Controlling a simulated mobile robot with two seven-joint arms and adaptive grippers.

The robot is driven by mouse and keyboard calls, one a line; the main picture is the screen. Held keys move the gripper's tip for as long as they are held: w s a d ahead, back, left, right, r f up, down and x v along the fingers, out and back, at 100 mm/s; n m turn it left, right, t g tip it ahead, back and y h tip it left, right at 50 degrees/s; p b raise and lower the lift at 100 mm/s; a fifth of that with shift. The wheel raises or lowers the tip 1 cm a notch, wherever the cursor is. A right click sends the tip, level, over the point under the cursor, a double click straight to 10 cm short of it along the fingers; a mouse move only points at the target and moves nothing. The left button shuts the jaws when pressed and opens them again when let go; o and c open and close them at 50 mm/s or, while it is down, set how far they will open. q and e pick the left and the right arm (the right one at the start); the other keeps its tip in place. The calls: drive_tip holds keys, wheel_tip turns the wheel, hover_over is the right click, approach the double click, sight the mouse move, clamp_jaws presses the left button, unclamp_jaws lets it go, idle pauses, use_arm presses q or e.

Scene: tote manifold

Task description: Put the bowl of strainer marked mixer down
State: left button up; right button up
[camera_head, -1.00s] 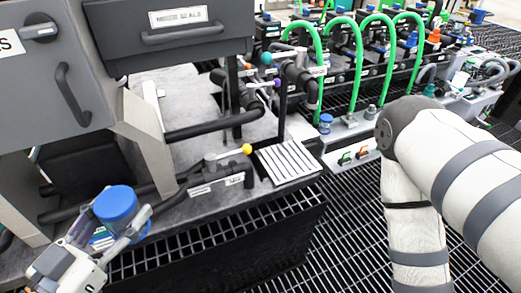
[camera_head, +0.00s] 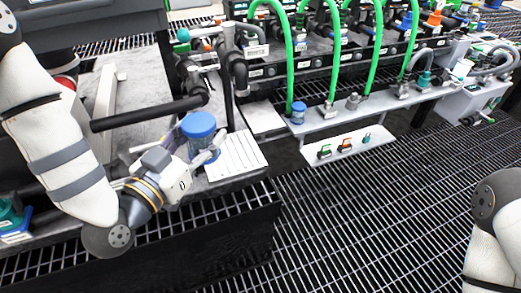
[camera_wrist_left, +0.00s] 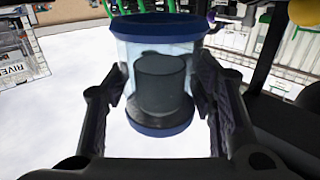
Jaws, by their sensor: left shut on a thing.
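My left gripper (camera_head: 207,152) is shut on a clear bowl with blue ends. Its blue top (camera_head: 198,125) shows in the head view, and the bowl (camera_wrist_left: 162,85) fills the middle of the left wrist view between the two dark fingers. A dark cylinder shows inside the clear wall. In the head view the bowl appears beside and partly in front of a white ribbed tray (camera_head: 243,153); I cannot tell its height above the surface. My right gripper is out of view. I cannot read a mixer label.
A small blue-capped jar (camera_head: 298,113) stands on the grey bench at the centre, near green hoses (camera_head: 336,60). Black pipes (camera_head: 150,115) run just left of the bowl. A white panel (camera_head: 345,145) with small coloured valves lies right of the tray. Dark grating (camera_head: 350,220) covers the floor.

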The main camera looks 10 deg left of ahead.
use_arm(q)
drive_tip(key=w+d+f+b, duration=0.1)
drive_tip(key=w+f, duration=0.2)
drive_tip(key=w, duration=0.1)
drive_tip(key=w+d+f+b, duration=0.1)
drive_tip(key=w+d+f, duration=0.1)
drive_tip(key=w, duration=0.3)
drive_tip(key=w+d+f+b, duration=0.1)
drive_tip(key=w+f, duration=0.3)
drive_tip(key=shift+w+d+f, duration=0.15)
drive_tip(key=shift+f, duration=0.15)
drive_tip(key=shift+w+f+b, duration=0.1)
drive_tip(key=shift+f+b, duration=0.45)
drive_tip(key=shift+f, duration=0.9)
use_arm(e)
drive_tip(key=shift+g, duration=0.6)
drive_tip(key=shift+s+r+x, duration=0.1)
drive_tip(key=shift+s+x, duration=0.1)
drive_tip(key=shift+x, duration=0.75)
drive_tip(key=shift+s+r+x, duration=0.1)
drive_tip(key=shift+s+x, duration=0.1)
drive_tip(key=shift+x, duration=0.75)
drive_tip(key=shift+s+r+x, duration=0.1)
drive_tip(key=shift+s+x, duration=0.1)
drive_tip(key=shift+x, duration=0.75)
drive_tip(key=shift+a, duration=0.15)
use_arm(q)
drive_tip(key=shift+f, duration=0.2)
drive_tip(key=o, duration=1.2)
